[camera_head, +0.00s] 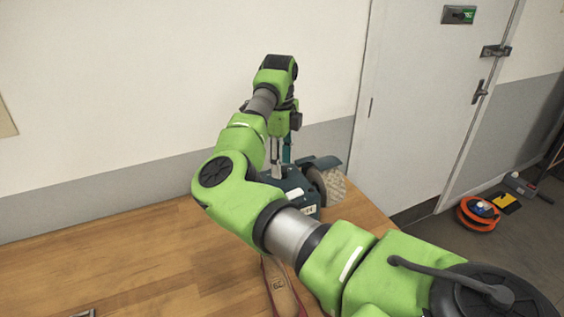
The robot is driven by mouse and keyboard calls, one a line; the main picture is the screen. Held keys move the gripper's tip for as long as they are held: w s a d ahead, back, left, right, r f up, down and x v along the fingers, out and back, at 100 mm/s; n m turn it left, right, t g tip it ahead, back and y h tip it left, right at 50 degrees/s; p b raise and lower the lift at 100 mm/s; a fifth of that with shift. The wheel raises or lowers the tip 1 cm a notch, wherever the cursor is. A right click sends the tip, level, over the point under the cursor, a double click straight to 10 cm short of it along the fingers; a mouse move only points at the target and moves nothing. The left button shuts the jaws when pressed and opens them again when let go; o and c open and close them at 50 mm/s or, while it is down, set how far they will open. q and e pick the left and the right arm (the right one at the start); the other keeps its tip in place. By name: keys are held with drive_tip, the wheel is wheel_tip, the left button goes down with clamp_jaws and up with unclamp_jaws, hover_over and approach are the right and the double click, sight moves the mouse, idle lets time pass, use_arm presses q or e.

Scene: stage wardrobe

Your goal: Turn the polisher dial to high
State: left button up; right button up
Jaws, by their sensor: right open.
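The polisher (306,210) is a dark teal machine on the wooden table (140,260), near its back right edge. A pale round buffing wheel (330,184) shows at its right, under a dark guard. My right arm reaches in from the lower right and hides much of the polisher's front. My right gripper (281,165) is open and points down at the polisher's top left part. I cannot tell whether its fingers touch the polisher. The dial is not visible, and its setting cannot be read. My left gripper is not in view.
A wooden-looking object with red edges (282,288) lies at the table's front, partly behind my arm. The left of the table is mostly clear. A wall stands behind. A grey door (425,110) is at the right, with an orange reel (478,213) on the floor.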

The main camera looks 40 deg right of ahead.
drive_tip(key=shift+f, duration=0.8)
drive_tip(key=c, duration=1.1)
